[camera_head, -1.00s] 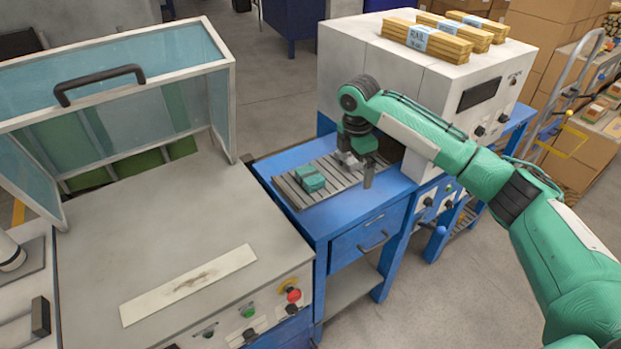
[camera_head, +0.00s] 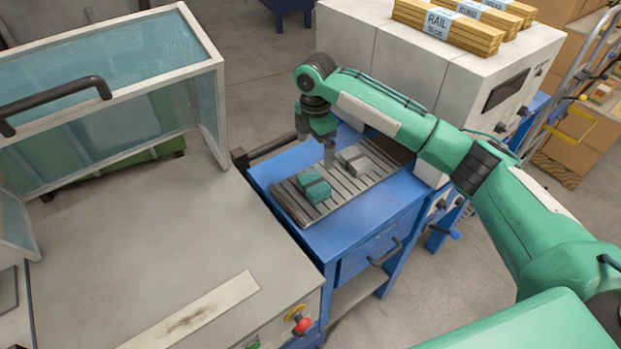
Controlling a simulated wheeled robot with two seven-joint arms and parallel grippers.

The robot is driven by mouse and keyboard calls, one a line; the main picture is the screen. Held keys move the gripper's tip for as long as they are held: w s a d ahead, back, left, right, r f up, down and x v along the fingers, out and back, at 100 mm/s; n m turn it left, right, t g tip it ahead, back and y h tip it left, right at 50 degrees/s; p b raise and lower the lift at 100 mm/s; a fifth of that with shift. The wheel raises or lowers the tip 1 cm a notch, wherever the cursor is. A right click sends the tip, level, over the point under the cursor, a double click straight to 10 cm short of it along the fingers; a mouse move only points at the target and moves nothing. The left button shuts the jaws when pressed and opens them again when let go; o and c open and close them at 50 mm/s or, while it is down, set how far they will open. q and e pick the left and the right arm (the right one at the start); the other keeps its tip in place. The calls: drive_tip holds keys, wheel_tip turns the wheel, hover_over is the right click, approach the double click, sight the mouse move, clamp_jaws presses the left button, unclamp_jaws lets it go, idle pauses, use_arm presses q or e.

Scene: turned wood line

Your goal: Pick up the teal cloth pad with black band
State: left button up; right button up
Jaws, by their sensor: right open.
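The teal cloth pad with a black band (camera_head: 314,189) lies on the grey slatted rack (camera_head: 347,190) on top of the blue cabinet. A grey pad with a band (camera_head: 354,158) lies behind it to the right on the same rack. My right gripper (camera_head: 316,152) is open and empty, pointing down above the rack's back edge, behind the teal pad and apart from it. My left gripper is not in view.
A grey machine bench with a raised clear hood (camera_head: 110,85) stands at the left. A white machine (camera_head: 440,65) with bundles of wooden rails (camera_head: 450,27) on top stands behind the cabinet. The blue cabinet top (camera_head: 283,170) is clear around the rack.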

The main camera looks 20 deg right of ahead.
drive_tip(key=p, duration=0.1)
hover_over(314, 183)
drive_tip(key=f, duration=0.4)
drive_tip(key=shift+s+d+f, duration=0.15)
drive_tip(key=shift+s+d, duration=0.05)
drive_tip(key=shift+s, duration=0.1)
drive_tip(key=shift+w+f, duration=0.2)
drive_tip(key=shift+f, duration=0.4)
drive_tip(key=shift+w+f, duration=0.15)
drive_tip(key=shift+f, duration=0.45)
drive_tip(key=shift+f+p, duration=0.25)
drive_tip(key=shift+p, duration=0.05)
drive_tip(key=shift+s+a+f+p, duration=0.15)
drive_tip(key=shift+f+p, duration=0.5)
drive_tip(key=shift+f, duration=0.05)
wheel_tip(314, 183, down, 3)
drive_tip(key=shift+r+p, duration=0.15)
drive_tip(key=shift+p, duration=0.25)
drive_tip(key=shift+f, duration=0.5)
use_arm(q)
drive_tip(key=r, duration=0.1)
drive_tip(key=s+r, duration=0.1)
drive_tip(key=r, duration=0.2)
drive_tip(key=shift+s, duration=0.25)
use_arm(e)
drive_tip(key=c, duration=0.8)
drive_tip(key=shift+c, duration=0.2)
